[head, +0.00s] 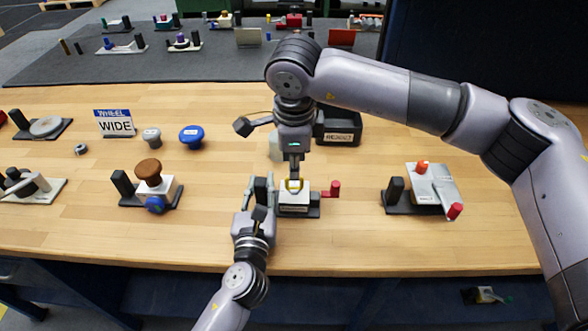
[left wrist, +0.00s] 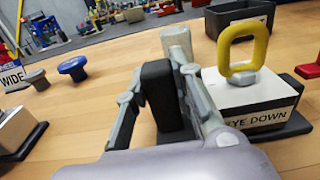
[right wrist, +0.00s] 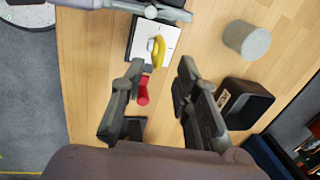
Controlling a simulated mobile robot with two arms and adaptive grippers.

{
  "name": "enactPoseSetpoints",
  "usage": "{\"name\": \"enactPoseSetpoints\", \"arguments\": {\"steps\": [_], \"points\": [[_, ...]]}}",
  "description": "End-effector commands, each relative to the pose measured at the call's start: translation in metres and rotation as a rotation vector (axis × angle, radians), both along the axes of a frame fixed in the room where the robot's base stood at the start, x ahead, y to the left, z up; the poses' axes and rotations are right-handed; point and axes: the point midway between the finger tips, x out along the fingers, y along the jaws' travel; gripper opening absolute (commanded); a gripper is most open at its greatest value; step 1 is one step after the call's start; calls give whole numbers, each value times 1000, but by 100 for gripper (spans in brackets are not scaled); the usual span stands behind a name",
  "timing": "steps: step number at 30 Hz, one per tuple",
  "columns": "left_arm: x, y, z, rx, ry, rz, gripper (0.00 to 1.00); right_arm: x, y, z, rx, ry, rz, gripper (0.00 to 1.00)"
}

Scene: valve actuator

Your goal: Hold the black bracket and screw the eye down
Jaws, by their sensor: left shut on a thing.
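The yellow eye (left wrist: 245,48) stands upright on a white block (left wrist: 250,96) labelled "EYE DOWN". The black bracket (left wrist: 160,92) stands upright at the block's left end in the left wrist view. My left gripper (head: 262,184) is shut on the bracket, with a finger on either side of it. In the right wrist view the eye (right wrist: 157,52) is just past the fingertips of my right gripper (right wrist: 161,68). These fingers are wide apart and hold nothing. In the head view my right gripper (head: 293,172) points down over the eye, which its fingers partly cover.
A red-ended handle (head: 334,188) sticks out at the block's right. A black bin (head: 338,130) and a grey cylinder (right wrist: 246,40) stand behind. A brown-knobbed fixture (head: 148,178) is at left, a silver-plate fixture (head: 432,188) at right. The bench front is clear.

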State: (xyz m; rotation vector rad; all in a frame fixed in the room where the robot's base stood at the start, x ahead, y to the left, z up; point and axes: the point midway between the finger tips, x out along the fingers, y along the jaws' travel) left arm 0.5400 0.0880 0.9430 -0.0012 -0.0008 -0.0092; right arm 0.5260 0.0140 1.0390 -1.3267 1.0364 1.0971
Motion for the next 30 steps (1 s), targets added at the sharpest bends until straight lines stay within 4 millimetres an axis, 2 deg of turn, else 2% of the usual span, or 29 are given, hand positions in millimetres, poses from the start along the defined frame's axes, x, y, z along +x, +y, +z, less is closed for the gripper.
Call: {"name": "enactPoseSetpoints", "arguments": {"steps": [1, 6, 18, 30], "points": [[0, 1, -3, 1, 6, 3, 0, 1, 0, -10, -1, 4, -1, 29], [0, 1, -3, 1, 6, 2, 0, 5, 0, -28, 0, 3, -1, 29], [0, 1, -3, 1, 6, 2, 0, 7, 0, -35, 0, 0, 0, 29], [0, 1, -3, 1, 6, 2, 0, 7, 1, -35, 0, 1, 0, 2]]}}
